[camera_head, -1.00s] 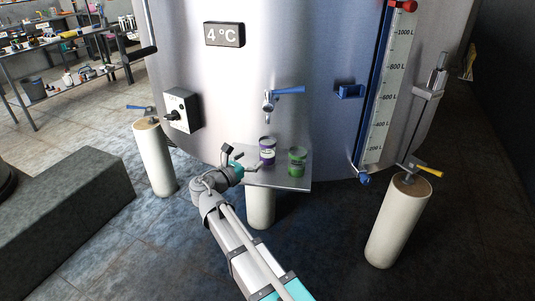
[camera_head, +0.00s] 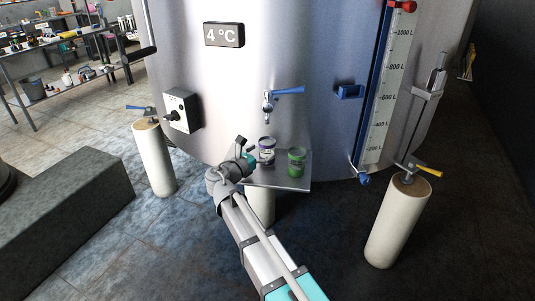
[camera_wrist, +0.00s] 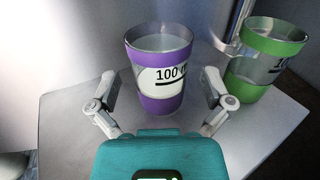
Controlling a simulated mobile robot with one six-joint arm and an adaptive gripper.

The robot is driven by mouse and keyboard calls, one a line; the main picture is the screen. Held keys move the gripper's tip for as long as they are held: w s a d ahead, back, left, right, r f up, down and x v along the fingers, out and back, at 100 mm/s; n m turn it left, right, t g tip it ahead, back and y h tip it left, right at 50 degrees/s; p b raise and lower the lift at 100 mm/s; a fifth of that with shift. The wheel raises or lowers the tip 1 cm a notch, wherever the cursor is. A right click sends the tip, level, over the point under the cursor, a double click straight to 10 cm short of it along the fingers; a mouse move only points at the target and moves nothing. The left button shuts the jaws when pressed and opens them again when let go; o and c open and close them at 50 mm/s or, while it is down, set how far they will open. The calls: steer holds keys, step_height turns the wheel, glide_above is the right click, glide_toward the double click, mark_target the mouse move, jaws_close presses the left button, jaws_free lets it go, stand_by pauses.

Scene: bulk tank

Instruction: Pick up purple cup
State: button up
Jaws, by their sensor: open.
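The purple cup (camera_head: 267,146) stands upright on a small metal shelf (camera_head: 290,184) at the front of the tank. My gripper (camera_head: 247,152) is at the shelf's left edge, close to the cup. In the wrist view my gripper (camera_wrist: 160,88) is open, with one finger on each side of the cup's lower part. I cannot tell whether either finger touches it. The cup's lower part is partly hidden by my arm in the head view.
A green cup (camera_head: 297,161) stands just right of the purple cup, close to the right finger in the wrist view (camera_wrist: 262,62). A tap with a blue handle (camera_head: 287,90) hangs above the shelf. The steel tank wall (camera_head: 300,50) is close behind.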

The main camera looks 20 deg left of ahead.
mark_target(272, 142)
steer(key=shift+x, duration=1.55)
steer(key=c, duration=1.2)
steer(key=shift+r+p, duration=0.45)
steer(key=shift+r, duration=0.05)
steer(key=shift+r+p, duration=1.45)
steer(key=shift+p, duration=0.05)
steer(key=v, duration=0.2)
steer(key=shift+s+a+f, duration=0.1)
steer(key=shift+s+f, duration=0.05)
steer(key=shift+s, duration=0.1)
steer(key=v, duration=1.5)
steer(key=shift+s, duration=0.2)
